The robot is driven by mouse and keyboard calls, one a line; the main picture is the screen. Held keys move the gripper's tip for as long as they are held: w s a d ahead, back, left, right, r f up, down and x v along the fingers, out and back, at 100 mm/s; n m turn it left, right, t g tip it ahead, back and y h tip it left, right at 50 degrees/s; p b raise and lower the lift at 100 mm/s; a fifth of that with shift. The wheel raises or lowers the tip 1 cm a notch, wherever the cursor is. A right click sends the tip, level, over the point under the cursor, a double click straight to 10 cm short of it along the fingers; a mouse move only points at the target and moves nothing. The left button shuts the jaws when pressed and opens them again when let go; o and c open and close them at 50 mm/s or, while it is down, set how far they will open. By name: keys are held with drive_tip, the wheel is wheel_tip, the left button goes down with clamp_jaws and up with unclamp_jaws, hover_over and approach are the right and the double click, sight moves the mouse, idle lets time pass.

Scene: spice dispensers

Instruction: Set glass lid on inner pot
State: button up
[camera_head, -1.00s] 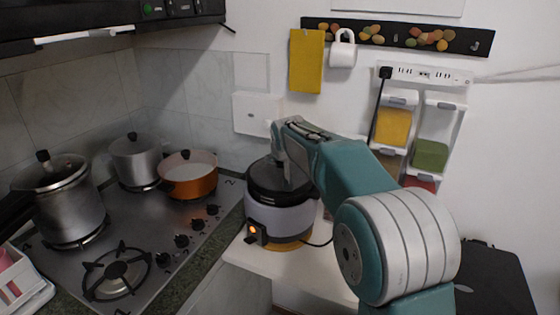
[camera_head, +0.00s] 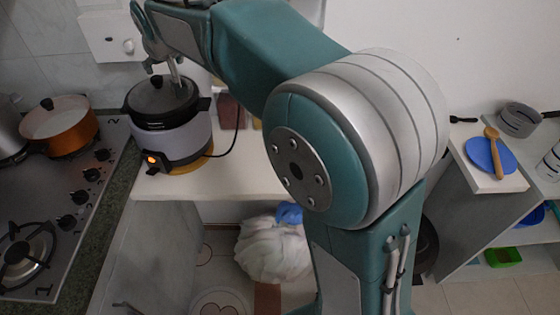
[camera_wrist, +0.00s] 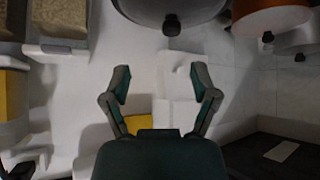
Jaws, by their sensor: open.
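The glass lid (camera_head: 152,101) is a dark, round, see-through disc with a small dark knob. It lies on top of the grey and black cooker (camera_head: 180,148), whose orange light is lit. The inner pot is hidden beneath the lid, so I cannot see how the rim fits. My gripper (camera_head: 163,72) is just above the lid, its fingers apart and apparently empty. In the wrist view, my gripper (camera_wrist: 162,80) is open with nothing between its fingers. There, a dark rounded form with a knob, probably the lid (camera_wrist: 172,8), shows at the top edge, beyond the fingertips.
The cooker stands on a white counter (camera_head: 235,178), its cord running right. An orange pot (camera_head: 60,127) is on the stove at left. The wall with a white box (camera_head: 110,35) is close behind. A blue plate (camera_head: 484,153) with a wooden spoon lies far right.

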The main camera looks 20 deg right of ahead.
drive_tip(key=s+d+f+m+g, duration=0.1)
drive_tip(key=s+d, duration=0.4)
drive_tip(key=s, duration=0.4)
drive_tip(key=s+d+f+h, duration=0.1)
drive_tip(key=s+d+f, duration=0.1)
drive_tip(key=s+d, duration=0.45)
drive_tip(key=s+d+f+m+g, duration=0.1)
drive_tip(key=s+d, duration=0.2)
drive_tip(key=s, duration=0.7)
drive_tip(key=s+d+f, duration=0.2)
drive_tip(key=s+f, duration=0.3)
drive_tip(key=s, duration=0.4)
drive_tip(key=shift+s+f+m+g, duration=0.15)
drive_tip(key=shift+f+m+g, duration=0.15)
drive_tip(key=shift+f+g, duration=0.1)
